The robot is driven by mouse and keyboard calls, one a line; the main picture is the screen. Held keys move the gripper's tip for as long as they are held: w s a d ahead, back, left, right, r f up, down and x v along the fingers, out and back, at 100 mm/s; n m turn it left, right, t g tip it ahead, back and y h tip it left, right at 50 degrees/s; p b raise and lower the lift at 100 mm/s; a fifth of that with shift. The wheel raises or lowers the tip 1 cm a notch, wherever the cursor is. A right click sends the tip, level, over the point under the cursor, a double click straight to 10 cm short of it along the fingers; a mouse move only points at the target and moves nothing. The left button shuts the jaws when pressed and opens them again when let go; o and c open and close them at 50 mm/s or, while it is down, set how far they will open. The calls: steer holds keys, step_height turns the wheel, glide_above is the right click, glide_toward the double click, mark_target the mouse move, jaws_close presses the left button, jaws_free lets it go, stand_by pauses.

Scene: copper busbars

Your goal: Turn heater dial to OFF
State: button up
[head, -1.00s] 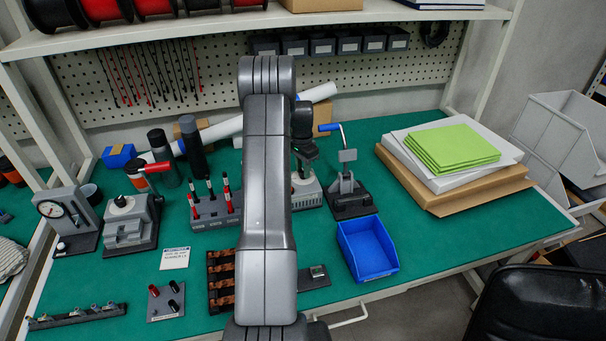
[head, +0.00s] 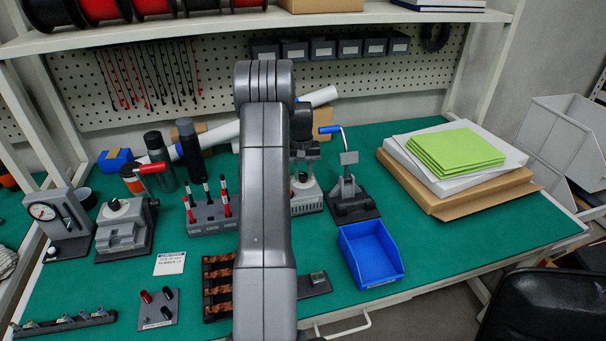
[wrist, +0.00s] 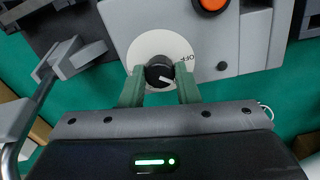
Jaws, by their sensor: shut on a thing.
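The heater (wrist: 120,22) is a light grey box, seen close in the wrist view. Its dial (wrist: 159,72) is a black round knob with a white pointer line, set on a white disc. The word OFF is printed on the disc to the right of the knob; the pointer line aims right and slightly down, not at the word. My gripper (wrist: 160,88) has its two green fingers on either side of the knob, shut on it.
An orange button (wrist: 212,3) sits on the heater above the dial. In the head view, a lever press (head: 349,195) stands close right of the heater, and a rack of red and black tools (head: 212,218) stands left. A blue bin (head: 370,255) is in front.

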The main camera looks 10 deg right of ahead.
mark_target(302, 175)
steer(key=n, duration=0.3)
steer(key=shift+n+b, duration=0.3)
steer(key=shift+n, duration=1.9)
steer(key=o, duration=1)
steer(key=shift+c, duration=0.2)
steer(key=shift+r, duration=0.1)
step_height(302, 175, up, 14)
steer(key=b, duration=0.1)
steer(key=shift+a, duration=0.2)
steer(key=shift+s+f, duration=0.1)
steer(key=shift+f, duration=0.15)
